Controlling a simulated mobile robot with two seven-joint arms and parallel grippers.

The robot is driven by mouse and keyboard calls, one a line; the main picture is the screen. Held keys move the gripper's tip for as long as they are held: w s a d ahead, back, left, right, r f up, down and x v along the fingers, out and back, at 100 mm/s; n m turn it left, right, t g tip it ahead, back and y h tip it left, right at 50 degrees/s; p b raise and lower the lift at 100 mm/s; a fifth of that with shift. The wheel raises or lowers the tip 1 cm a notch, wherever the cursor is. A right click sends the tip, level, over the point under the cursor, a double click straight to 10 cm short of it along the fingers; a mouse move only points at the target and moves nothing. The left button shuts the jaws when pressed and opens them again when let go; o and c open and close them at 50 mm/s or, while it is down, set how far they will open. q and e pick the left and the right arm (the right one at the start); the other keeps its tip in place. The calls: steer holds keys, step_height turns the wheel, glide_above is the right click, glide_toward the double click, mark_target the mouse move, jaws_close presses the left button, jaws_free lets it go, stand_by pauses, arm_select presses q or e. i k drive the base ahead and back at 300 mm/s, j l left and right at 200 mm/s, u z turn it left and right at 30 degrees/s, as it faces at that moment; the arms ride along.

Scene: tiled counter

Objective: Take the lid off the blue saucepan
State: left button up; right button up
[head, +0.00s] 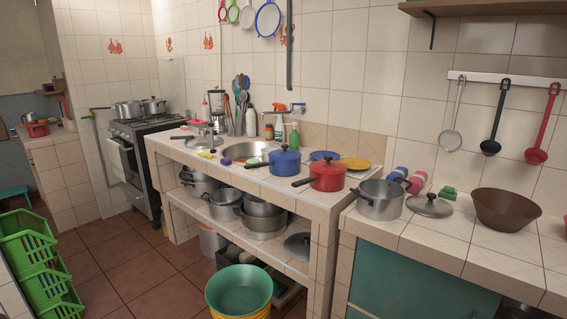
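The blue saucepan (284,162) stands on the tiled counter, right of the sink, in the head view. Its blue lid with a small knob on top (284,148) sits on it. Its dark handle points left toward the sink. A red lidded saucepan (327,174) stands just right of it and nearer, with its handle also pointing left. Neither of my grippers is in view.
The sink (248,151) lies left of the blue pan. Blue and yellow plates (355,163) lie behind the red pan. An open steel pot (380,200), a loose lid (429,206) and a brown bowl (505,210) stand right.

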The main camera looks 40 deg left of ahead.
mark_target(285, 154)
steer(key=u, duration=1.25)
steer(key=i+j, duration=0.1)
steer(key=i, duration=0.25)
steer(key=i+j, duration=0.1)
steer(key=i, duration=0.25)
